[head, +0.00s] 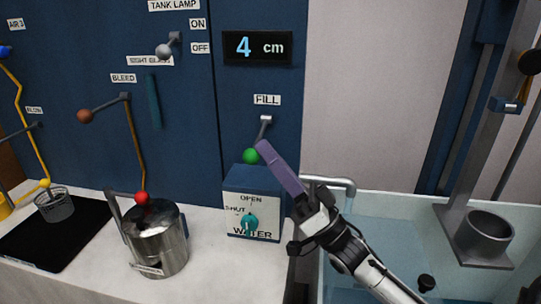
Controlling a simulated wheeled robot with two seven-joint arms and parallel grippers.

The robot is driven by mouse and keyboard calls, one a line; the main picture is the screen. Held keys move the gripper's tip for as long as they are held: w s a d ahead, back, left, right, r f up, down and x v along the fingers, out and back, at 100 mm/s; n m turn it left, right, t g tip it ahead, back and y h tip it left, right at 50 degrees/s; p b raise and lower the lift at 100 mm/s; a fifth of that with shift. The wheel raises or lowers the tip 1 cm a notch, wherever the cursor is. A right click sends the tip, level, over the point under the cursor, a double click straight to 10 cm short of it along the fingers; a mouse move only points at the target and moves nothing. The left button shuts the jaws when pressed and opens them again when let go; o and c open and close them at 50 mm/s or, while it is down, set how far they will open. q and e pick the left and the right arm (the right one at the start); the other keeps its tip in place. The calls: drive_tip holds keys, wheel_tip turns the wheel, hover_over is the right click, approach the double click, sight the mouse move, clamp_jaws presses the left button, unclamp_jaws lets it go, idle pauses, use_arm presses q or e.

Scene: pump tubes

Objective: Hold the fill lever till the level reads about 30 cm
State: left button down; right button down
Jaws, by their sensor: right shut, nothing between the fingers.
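The fill lever (265,126) hangs below the FILL label (267,100) on the blue panel, with a green ball (250,156) at its lower end. The level display (257,48) above it reads 4 cm. My right gripper (262,148) reaches in from the lower right, its purple fingers shut with nothing between them. Its tip is right beside the green ball; I cannot tell whether they touch. My left gripper is not in view.
Below the lever is a WATER box with a teal knob (249,221). A metal pot (157,240) stands on the counter at left. A pipe (340,182) curves over the glass tank (380,260) at right. Brown-knobbed (85,116) BLEED and grey lamp levers (164,51) are left.

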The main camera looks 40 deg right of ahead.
drive_tip(key=shift+f, duration=0.15)
idle(0.4)
drive_tip(key=s+d+f+b, duration=0.1)
drive_tip(key=s+d, duration=0.1)
drive_tip(key=s, duration=0.4)
drive_tip(key=s+d+b, duration=0.1)
drive_tip(key=s+d, duration=0.1)
drive_tip(key=s, duration=0.5)
drive_tip(key=shift+s+d+f, duration=0.2)
drive_tip(key=shift+d+f, duration=0.15)
drive_tip(key=shift+f, duration=0.05)
drive_tip(key=w, duration=0.3)
drive_tip(key=w+b, duration=0.1)
drive_tip(key=w, duration=0.1)
drive_tip(key=shift+w+a+r, duration=0.15)
drive_tip(key=shift+w, duration=0.25)
